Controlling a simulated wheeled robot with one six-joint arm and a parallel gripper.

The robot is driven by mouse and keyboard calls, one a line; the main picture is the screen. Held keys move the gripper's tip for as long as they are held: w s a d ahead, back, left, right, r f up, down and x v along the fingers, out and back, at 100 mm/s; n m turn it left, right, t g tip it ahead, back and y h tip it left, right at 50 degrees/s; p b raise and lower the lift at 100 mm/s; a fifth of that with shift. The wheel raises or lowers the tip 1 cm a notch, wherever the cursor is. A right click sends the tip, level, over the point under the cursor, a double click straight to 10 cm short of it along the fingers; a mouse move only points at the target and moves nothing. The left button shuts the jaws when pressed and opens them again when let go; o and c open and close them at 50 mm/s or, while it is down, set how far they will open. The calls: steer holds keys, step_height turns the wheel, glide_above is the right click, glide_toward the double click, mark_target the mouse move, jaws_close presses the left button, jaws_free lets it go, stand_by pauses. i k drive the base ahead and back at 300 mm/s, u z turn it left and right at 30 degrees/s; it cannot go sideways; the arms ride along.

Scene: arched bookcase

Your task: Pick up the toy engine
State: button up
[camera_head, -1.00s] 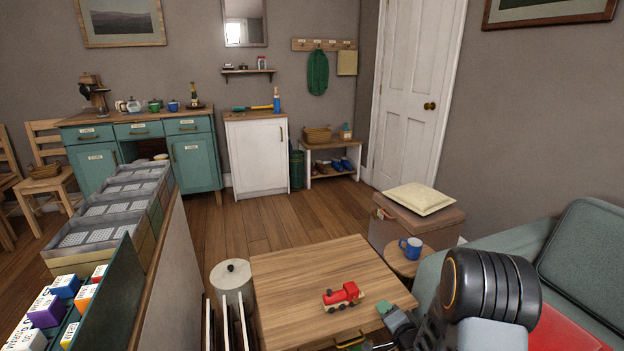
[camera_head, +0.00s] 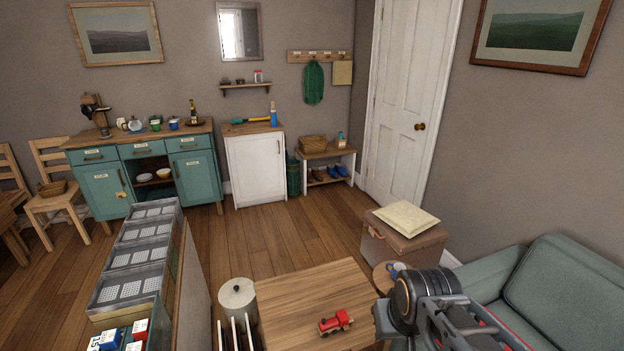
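I cannot make out the fingertips of my gripper among these parts, and nothing is seen held.
A suitcase (camera_head: 403,240) with a cream cushion (camera_head: 405,217) stands behind the table. A green sofa (camera_head: 570,285) is at the right. A lidded pale canister (camera_head: 238,298) stands left of the table. Open floor lies beyond.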

mark_target(333, 325)
steer(key=u, duration=0.5)
steer(key=i, duration=0.65)
steer(key=u, duration=0.35)
